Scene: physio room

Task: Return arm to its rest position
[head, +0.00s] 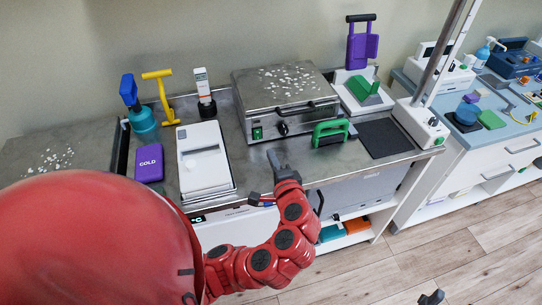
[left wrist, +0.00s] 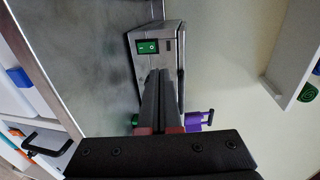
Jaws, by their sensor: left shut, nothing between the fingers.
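My left arm is red and comes in from the left in the head view, bending up over the front edge of the steel counter (head: 225,135). Its gripper (head: 274,160) is shut and empty, in front of the steel heater box (head: 285,88). In the left wrist view the two dark fingers (left wrist: 160,98) lie together, with the box's green switch (left wrist: 148,46) behind them. A small dark part (head: 431,298) at the bottom edge of the head view may belong to my right gripper; its jaws cannot be made out.
A green-handled tool (head: 330,131) stands close right of the gripper. A dark mat (head: 385,138) on the right is bare. Open wooden floor (head: 450,245) lies in front of the cabinets.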

